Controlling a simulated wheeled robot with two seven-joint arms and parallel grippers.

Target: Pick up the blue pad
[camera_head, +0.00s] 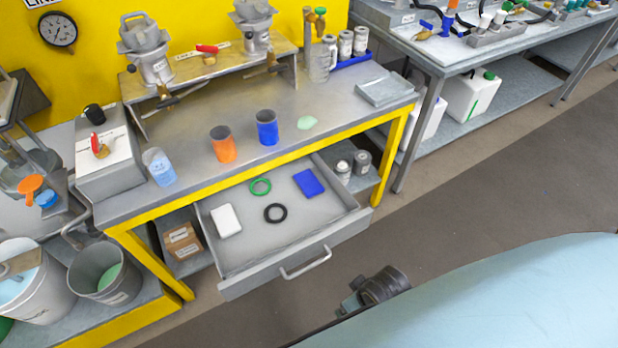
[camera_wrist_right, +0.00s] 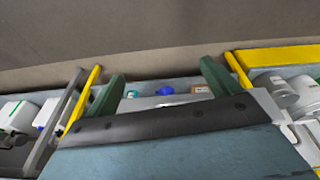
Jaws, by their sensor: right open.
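The blue pad (camera_head: 308,182) lies flat in the open drawer (camera_head: 290,245), toward its right back part, in the head view. A green ring (camera_head: 260,187), a black ring (camera_head: 275,213) and a white block (camera_head: 225,220) lie in the same drawer, apart from the pad. My right gripper (camera_wrist_right: 161,70) shows in the right wrist view with its two green fingers wide apart and nothing between them. I cannot make out the pad in that view. My left gripper is not in view.
The drawer sticks out from a yellow-framed bench (camera_head: 345,105). On the bench stand an orange cup (camera_head: 222,146), a blue cup (camera_head: 267,130) and a glass beaker (camera_head: 159,168). Buckets (camera_head: 107,275) stand at the left. The floor (camera_head: 480,200) right of the drawer is clear.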

